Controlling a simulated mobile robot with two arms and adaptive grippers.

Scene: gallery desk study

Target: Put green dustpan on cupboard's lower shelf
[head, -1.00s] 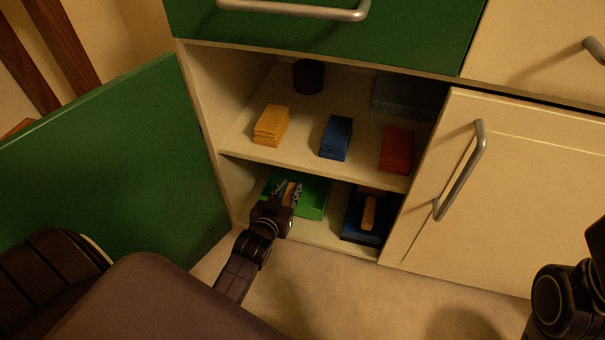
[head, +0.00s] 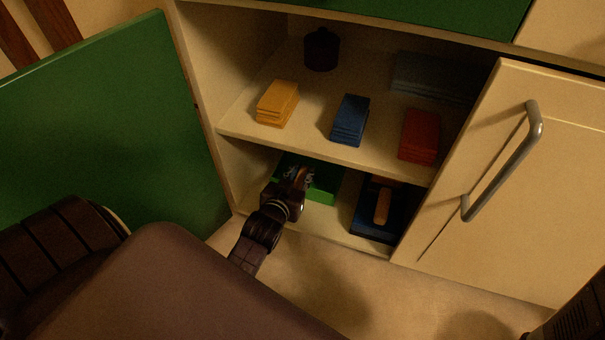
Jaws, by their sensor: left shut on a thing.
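The green dustpan (head: 325,186) is inside the cupboard's lower shelf space, at its left part. My left gripper (head: 293,181) reaches into that space and is shut on the dustpan, partly hiding it. The lower shelf (head: 338,226) shows bare along its front edge. The shadow makes it hard to tell whether the dustpan rests fully on the shelf. Only part of my right arm shows at the bottom right corner; its gripper is out of view.
A blue dustpan (head: 366,216) with a wooden handle sits to the right on the lower shelf. Yellow (head: 277,103), blue (head: 349,120) and red (head: 419,136) stacks and a dark jar (head: 321,50) stand on the upper shelf. The green door (head: 110,125) is open at left; a cream door (head: 500,170) stands at right.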

